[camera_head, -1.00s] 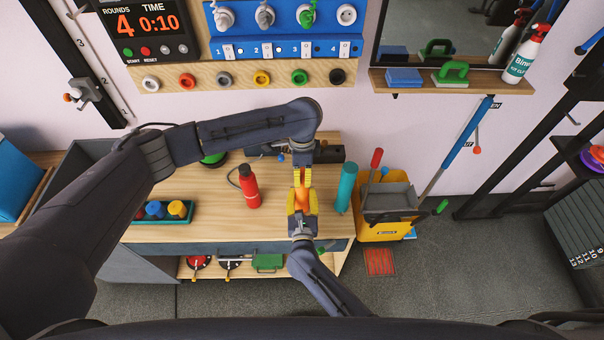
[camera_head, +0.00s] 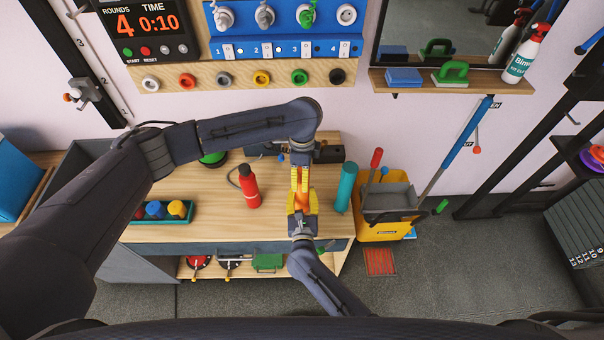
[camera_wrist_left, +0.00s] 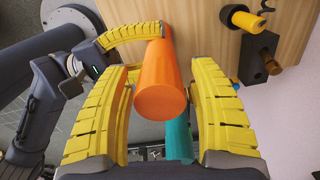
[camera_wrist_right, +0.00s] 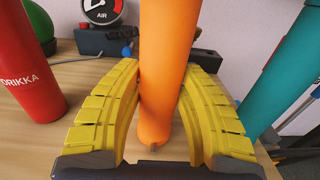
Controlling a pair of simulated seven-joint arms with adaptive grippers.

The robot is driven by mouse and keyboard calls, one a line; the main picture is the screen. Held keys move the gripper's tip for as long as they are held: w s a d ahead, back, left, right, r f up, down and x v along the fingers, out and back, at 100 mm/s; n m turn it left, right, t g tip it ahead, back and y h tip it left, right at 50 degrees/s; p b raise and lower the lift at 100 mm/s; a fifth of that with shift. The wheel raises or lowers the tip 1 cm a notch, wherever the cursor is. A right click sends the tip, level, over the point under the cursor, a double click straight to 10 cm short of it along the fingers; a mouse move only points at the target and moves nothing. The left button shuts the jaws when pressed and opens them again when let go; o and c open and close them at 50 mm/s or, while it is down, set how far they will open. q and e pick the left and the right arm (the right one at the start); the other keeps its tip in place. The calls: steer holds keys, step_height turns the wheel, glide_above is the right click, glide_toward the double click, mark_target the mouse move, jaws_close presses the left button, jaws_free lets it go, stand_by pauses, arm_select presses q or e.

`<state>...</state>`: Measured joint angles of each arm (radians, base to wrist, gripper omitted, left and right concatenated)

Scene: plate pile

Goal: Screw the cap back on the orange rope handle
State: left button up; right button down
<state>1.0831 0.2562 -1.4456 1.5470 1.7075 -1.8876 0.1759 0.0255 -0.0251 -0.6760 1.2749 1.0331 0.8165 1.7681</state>
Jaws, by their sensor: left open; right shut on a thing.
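The orange rope handle (camera_wrist_right: 165,65) stands tilted between my two grippers above the bench. My right gripper (camera_head: 302,203) is shut on it from the front. My left gripper (camera_head: 300,180) is open around its far part; in the left wrist view the handle's flat round orange end (camera_wrist_left: 161,101) lies between the parted yellow fingers. The right wrist view shows a small dark tip at the handle's lower end. I cannot tell whether any part of the orange surface is a separate cap.
A red bottle (camera_head: 249,187) stands left of the grippers and a teal cylinder (camera_head: 346,186) right of them. A teal tray (camera_head: 160,220) holds coloured round pieces. A black device with an air gauge (camera_wrist_right: 100,12) sits behind. A yellow bucket (camera_head: 378,233) stands right of the bench.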

arm_select(q)
step_height(320, 180, up, 12)
arm_select(e)
steer(key=shift+f, duration=0.1)
stand_by(0.5)
steer(key=c, duration=0.8)
jaws_free()
steer(key=shift+c, duration=0.2)
steer(key=s, duration=1.2)
steer(key=shift+d, duration=0.1)
